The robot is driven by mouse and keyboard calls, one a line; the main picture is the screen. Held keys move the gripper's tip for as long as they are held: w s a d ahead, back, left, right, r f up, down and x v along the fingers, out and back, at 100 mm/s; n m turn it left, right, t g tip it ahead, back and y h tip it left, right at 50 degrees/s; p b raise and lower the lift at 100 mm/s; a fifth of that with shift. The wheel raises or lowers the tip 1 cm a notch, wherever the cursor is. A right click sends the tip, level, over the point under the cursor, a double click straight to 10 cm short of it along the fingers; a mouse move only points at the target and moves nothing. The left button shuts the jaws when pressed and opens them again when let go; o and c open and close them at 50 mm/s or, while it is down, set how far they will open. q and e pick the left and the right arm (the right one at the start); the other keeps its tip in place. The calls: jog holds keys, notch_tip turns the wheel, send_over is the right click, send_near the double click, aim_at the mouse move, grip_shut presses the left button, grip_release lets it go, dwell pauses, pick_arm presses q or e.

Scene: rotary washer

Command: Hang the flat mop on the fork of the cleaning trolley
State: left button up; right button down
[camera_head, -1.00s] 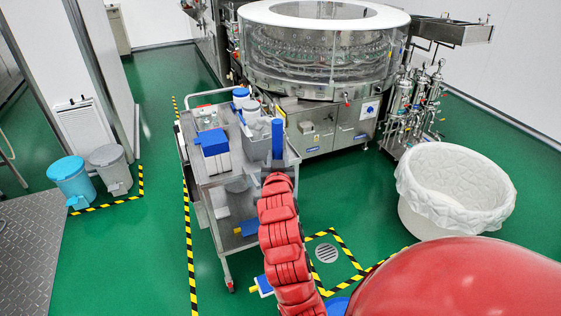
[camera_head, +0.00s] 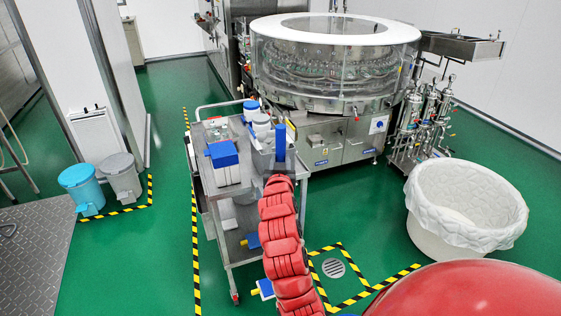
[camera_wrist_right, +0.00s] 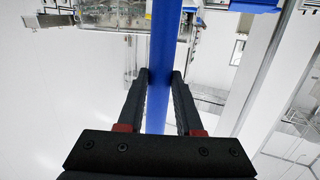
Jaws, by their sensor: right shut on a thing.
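The blue mop handle (camera_head: 281,143) stands upright just above the end of my red right arm in the head view. In the right wrist view the blue pole (camera_wrist_right: 160,60) runs between the two black fingers of my right gripper (camera_wrist_right: 160,80), which is shut on it. A small blue, white and yellow piece (camera_head: 262,289) low beside my arm may be part of the mop; I cannot tell. The grey cleaning trolley (camera_head: 233,242) stands left of and behind my arm. Its fork cannot be made out. My left gripper is not in view.
The trolley carries a blue-lidded white box (camera_head: 226,172) and bottles (camera_head: 262,126). The round washer (camera_head: 334,65) stands behind. A white lined tub (camera_head: 465,205) is at right. Blue (camera_head: 81,187) and grey (camera_head: 122,178) bins stand at left. Green floor left of the trolley is clear.

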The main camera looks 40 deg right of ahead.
jog(key=shift+d+r, duration=0.1)
jog(key=shift+r, duration=0.05)
jog(key=shift+w+b, duration=0.1)
jog(key=shift+b, duration=0.3)
jog(key=shift+w+d+b, duration=0.25)
jog(key=shift+w+b, duration=0.5)
jog(key=shift+w, duration=0.35)
jog(key=shift+w+d+r+b, duration=0.1)
jog(key=shift+w+d+b, duration=0.1)
jog(key=shift+w+b, duration=0.45)
jog(key=shift+w, duration=0.2)
